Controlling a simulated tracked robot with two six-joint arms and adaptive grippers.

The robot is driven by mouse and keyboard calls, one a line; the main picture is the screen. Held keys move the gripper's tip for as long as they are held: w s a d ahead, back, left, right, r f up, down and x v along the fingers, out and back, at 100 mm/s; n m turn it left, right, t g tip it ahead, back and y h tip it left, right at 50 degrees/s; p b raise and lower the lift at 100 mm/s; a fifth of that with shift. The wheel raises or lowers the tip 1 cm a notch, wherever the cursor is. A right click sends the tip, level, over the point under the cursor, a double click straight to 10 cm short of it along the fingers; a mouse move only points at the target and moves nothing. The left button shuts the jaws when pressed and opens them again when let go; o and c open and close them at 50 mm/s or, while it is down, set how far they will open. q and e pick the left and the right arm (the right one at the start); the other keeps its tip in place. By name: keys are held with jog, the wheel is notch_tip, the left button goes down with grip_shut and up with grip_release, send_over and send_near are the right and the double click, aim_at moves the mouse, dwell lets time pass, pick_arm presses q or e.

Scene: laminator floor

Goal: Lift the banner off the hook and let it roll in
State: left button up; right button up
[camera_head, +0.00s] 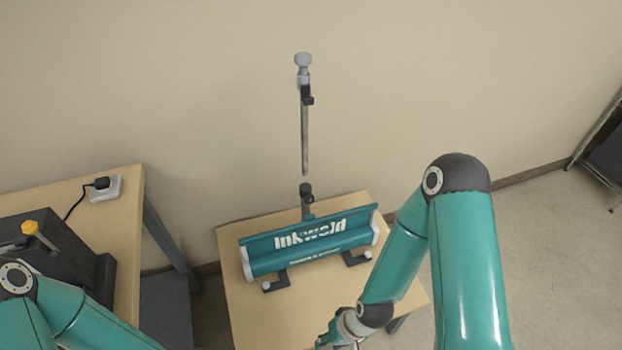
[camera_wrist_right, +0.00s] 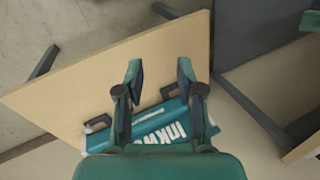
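The teal banner (camera_head: 312,237) with white "InkWeld" lettering shows as a short panel at its base (camera_head: 315,259) on the small wooden table. It also shows in the right wrist view (camera_wrist_right: 172,131). The grey pole (camera_head: 305,140) with the dark hook (camera_head: 307,98) near its top stands above and behind; the banner is not on the hook. A gap shows between the pole's lower end and the black socket (camera_head: 306,190). My right gripper (camera_wrist_right: 160,72) is open and empty, over the table; in the head view it is mostly cut off. My left gripper is out of view.
A wooden bench (camera_head: 122,225) on the left carries a dark machine (camera_head: 60,262) with a yellow-topped lever and a white socket box (camera_head: 105,188) with a black plug. The wall stands close behind the pole. Floor is open on the right, with a dark item (camera_head: 605,155) at the edge.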

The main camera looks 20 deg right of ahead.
jog(key=shift+d, duration=0.1)
jog(key=w+d+r+n+t+h+b, duration=0.1)
jog(key=w+d+r+n+t+b, duration=0.15)
jog(key=w+n+b, duration=0.35)
jog(key=w+d+r+n+t+b, duration=0.1)
jog(key=w+r+n+t+b, duration=0.2)
jog(key=w, duration=0.5)
jog(key=w+d+r+n+t+h+b, duration=0.1)
jog(key=w+d+r+n+t+b, duration=0.15)
jog(key=r+n+t+b, duration=0.35)
jog(key=w+d+r+n+t+h+b, duration=0.1)
jog(key=w+r+n+t+b, duration=0.3)
jog(key=r, duration=0.5)
jog(key=w+f+n+p, duration=0.1)
jog(key=w+f+p, duration=0.2)
jog(key=w, duration=1.2)
jog(key=shift+f+h+p, duration=0.3)
jog(key=shift+h+p, duration=0.1)
jog(key=shift+p, duration=0.1)
